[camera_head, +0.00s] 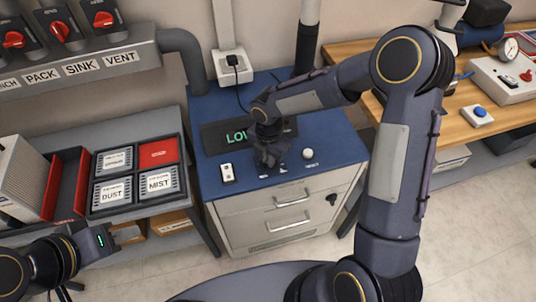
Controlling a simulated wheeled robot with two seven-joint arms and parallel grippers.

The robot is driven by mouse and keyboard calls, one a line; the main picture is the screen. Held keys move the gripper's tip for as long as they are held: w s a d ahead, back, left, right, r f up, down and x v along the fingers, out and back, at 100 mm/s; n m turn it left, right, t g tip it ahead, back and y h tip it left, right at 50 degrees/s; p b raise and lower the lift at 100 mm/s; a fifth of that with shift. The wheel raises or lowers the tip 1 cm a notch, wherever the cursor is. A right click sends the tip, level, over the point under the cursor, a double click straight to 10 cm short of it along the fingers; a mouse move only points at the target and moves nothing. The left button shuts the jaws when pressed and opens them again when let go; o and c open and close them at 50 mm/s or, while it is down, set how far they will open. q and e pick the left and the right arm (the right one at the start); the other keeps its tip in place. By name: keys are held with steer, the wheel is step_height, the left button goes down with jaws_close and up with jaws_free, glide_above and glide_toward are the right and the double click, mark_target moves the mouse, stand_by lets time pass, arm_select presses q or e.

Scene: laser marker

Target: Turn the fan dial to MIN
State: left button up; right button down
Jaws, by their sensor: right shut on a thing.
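My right gripper (270,157) reaches down onto the blue-topped cabinet (203,112) at the centre, below a dark display (213,135) with green letters beginning "LO". It is shut on what appears to be the fan dial, which the gripper hides. Small white marks lie on the blue top just in front of the gripper; they are too small to read. My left gripper (98,240) is at the lower left, away from the cabinet; its fingers are not clear enough to tell open from shut.
A white round knob (308,154) stands right of my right gripper, and a white switch plate (227,172) left of it. A tray of labelled tiles (133,141) is on the left. Red rotary switches (62,30) are on the wall. A wooden bench (457,90) stands right.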

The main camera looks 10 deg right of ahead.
steer(key=shift+r+n, duration=0.1)
steer(key=shift+n, duration=0.6)
steer(key=c, duration=1.5)
jaws_free()
step_height(320, 180, up, 7)
steer(key=shift+r, duration=0.35)
